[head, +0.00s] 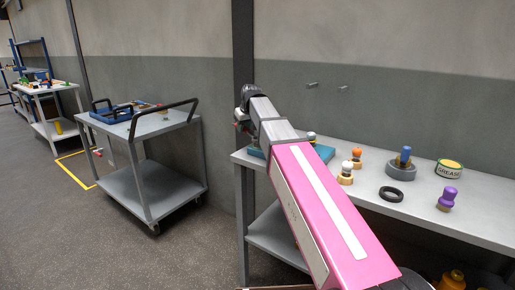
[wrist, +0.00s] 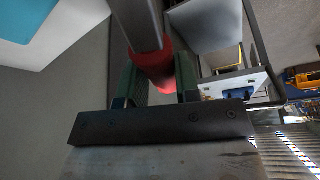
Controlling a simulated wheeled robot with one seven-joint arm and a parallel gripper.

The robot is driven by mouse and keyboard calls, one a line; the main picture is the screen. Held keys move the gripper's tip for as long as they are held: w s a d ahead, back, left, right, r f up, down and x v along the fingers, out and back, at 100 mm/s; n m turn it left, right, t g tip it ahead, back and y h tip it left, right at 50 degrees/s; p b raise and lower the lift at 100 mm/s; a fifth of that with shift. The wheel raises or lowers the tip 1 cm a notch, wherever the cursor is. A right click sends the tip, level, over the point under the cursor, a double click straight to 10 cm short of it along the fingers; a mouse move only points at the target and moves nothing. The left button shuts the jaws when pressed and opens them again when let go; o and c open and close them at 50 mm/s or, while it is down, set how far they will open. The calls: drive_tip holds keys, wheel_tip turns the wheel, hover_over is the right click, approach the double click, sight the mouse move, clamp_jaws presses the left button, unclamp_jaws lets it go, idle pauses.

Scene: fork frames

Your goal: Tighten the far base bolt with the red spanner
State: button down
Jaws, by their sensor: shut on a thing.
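My gripper (wrist: 157,75) is shut on the red spanner in the wrist view. The spanner's red handle (wrist: 154,66) lies between the two green fingers, and its grey metal shank (wrist: 136,22) runs up out of the picture, so its end is hidden. In the head view my gripper (head: 241,122) is small and mostly behind my arm, above the left end of the bench. A teal block (head: 256,152) lies on that end, largely hidden by my arm. I cannot make out the far base bolt in either view.
The grey bench (head: 415,208) holds orange-topped and purple knobs, a blue-topped piece on a grey ring, a black ring (head: 391,194) and a grease tin (head: 449,169). A grey trolley (head: 155,127) stands left, across open floor. Two pegs stick out of the wall.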

drive_tip(key=shift+r, duration=1.55)
drive_tip(key=shift+r, duration=2)
drive_tip(key=shift+w+a+r, duration=0.4)
drive_tip(key=shift+w+r, duration=0.1)
drive_tip(key=shift+w, duration=0.25)
drive_tip(key=shift+w+a+r, duration=0.45)
drive_tip(key=shift+w, duration=0.3)
drive_tip(key=shift+w+a+r, duration=0.4)
drive_tip(key=shift+w+r, duration=0.1)
drive_tip(key=shift+w, duration=0.25)
drive_tip(key=shift+s+d, duration=0.1)
